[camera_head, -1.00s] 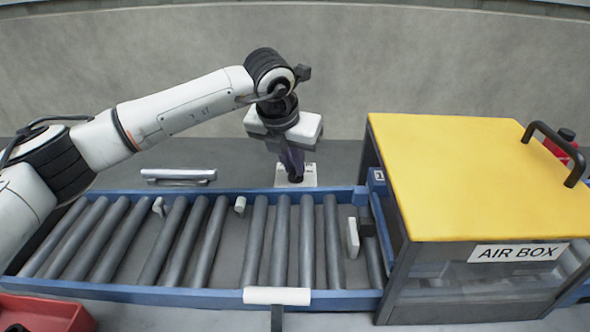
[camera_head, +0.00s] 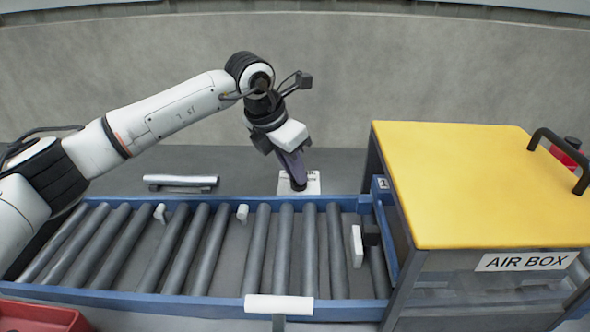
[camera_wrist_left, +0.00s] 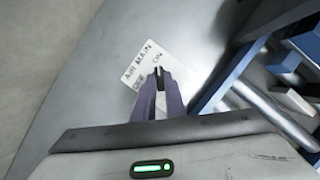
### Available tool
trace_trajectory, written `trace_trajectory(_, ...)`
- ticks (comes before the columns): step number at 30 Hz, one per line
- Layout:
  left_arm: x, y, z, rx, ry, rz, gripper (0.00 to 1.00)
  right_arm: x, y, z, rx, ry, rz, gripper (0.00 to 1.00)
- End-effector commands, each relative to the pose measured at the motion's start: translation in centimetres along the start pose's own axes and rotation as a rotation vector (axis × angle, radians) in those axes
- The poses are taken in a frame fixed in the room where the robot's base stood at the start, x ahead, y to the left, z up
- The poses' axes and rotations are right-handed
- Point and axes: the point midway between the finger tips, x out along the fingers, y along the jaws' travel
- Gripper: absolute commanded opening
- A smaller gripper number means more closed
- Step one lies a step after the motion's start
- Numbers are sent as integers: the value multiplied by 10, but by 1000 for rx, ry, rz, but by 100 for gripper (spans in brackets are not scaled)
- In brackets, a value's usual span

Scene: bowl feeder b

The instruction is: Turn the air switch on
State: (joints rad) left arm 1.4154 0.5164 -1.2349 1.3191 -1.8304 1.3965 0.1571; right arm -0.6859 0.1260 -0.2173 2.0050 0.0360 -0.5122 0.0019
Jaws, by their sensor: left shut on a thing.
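The air switch is mounted on a small white plate (camera_head: 314,180) behind the roller conveyor. In the left wrist view the plate (camera_wrist_left: 138,70) reads AIR MAIN, with OFF and ON marks. My left gripper (camera_head: 298,186) reaches down onto the switch, tilted, its dark fingers shut on the switch handle. In the left wrist view the fingertips (camera_wrist_left: 159,75) close around a small dark piece of the handle beside the OFF and ON marks. Most of the handle is hidden by the fingers, so its exact setting cannot be told. My right gripper is not in view.
The blue-framed roller conveyor (camera_head: 150,295) runs in front of the switch. The yellow-topped AIR BOX (camera_head: 460,185) stands to the right. A pale bar (camera_head: 180,181) lies behind the conveyor at left. A red bin (camera_head: 40,318) is at the front left.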

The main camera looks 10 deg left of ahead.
Motion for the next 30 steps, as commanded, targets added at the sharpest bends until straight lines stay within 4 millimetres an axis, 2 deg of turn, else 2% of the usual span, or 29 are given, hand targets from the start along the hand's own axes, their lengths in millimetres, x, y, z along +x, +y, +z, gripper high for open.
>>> trace_trajectory(7, -1, 0, 1, 3, -2, 1, 0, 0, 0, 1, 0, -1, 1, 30)
trace_trajectory(8, -1, 0, 1, 3, -2, 1, 16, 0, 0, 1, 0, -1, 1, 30)
trace_trajectory(10, -1, 0, 1, 3, -1, 1, 28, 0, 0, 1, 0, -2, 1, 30)
trace_trajectory(11, -1, 0, 0, 2, -1, 1, 30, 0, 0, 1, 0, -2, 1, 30)
trace_trajectory(19, -1, 0, 0, 1, -1, 1, 30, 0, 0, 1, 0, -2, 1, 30)
trace_trajectory(22, -7, 0, 1, 1, -3, 2, 30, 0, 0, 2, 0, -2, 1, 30)
trace_trajectory(26, -27, 1, 1, 1, -4, 3, 30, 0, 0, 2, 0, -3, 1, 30)
trace_trajectory(30, -56, 1, 1, 2, -5, 4, 30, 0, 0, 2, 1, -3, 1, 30)
